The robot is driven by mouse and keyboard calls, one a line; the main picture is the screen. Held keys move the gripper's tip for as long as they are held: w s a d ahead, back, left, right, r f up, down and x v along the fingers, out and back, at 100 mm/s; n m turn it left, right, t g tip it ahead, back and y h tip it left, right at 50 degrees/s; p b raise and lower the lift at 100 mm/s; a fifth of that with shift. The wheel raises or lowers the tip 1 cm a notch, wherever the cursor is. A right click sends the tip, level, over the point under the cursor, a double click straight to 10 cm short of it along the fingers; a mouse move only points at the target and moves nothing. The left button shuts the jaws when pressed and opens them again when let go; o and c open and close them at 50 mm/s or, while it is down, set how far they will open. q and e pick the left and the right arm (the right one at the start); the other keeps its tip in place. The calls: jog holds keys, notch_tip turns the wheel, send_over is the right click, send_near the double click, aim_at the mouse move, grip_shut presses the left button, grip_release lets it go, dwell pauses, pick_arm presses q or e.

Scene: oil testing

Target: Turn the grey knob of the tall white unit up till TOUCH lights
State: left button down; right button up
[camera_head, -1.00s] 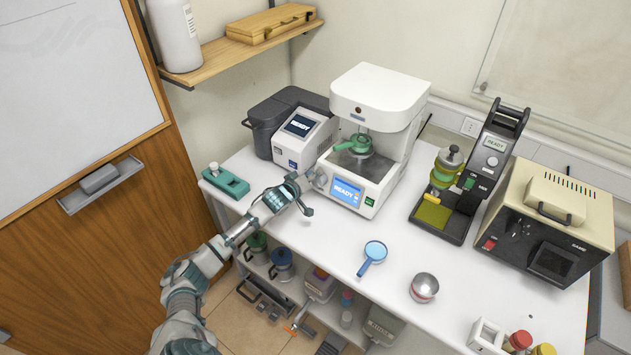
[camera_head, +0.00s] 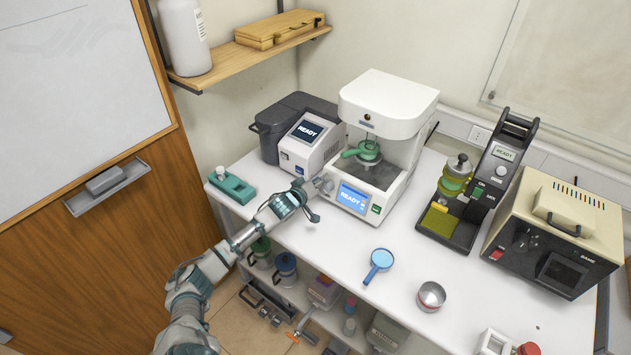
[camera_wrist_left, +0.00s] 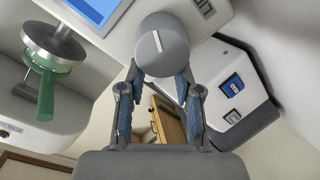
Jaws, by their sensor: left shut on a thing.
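The tall white unit (camera_head: 388,97) stands at the back of the white bench. Its blue screen (camera_head: 353,197) reads READY. The grey knob (camera_head: 324,184) is on its front, left of the screen. In the left wrist view the knob (camera_wrist_left: 162,45) shows as a round grey face with a white line mark, tilted. My left gripper (camera_head: 312,197) is at the knob. In the left wrist view its two fingertips (camera_wrist_left: 162,78) lie on either side of the knob, shut on it. A green-handled part (camera_head: 366,152) sits inside the unit. My right gripper is out of view.
A smaller white device (camera_head: 308,140) reading READY stands close left of the unit. A teal tool (camera_head: 232,187) lies at the bench's left edge. A blue magnifier (camera_head: 379,264) and a steel bowl (camera_head: 431,296) lie in front. A black tester (camera_head: 490,180) stands right.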

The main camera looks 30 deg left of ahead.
aim_at(325, 189)
pick_arm(q)
jog(key=f, duration=0.1)
jog(key=d+f, duration=0.2)
jog(key=shift+s, duration=0.3)
jog(key=c, duration=0.7)
grip_release()
jog(key=shift+d, duration=0.15)
jog(key=shift+o, duration=1)
jog(key=shift+w+d, duration=0.2)
jog(key=shift+w, duration=0.05)
jog(key=shift+w+d+r, duration=0.2)
jog(key=shift+d+r, duration=0.05)
jog(key=shift+d, duration=0.05)
jog(key=shift+s+a+r, duration=0.2)
jog(key=shift+s, duration=0.05)
jog(key=v, duration=0.2)
jog(key=a+v, duration=0.1)
jog(key=v, duration=0.2)
jog(key=shift+s+a+f, duration=0.15)
jog(key=shift+s+f, duration=0.05)
jog(key=shift+s, duration=0.15)
jog(key=s+d+r, duration=0.2)
jog(key=s, duration=0.3)
jog(key=shift+s+r, duration=0.2)
jog(key=shift+s, duration=0.05)
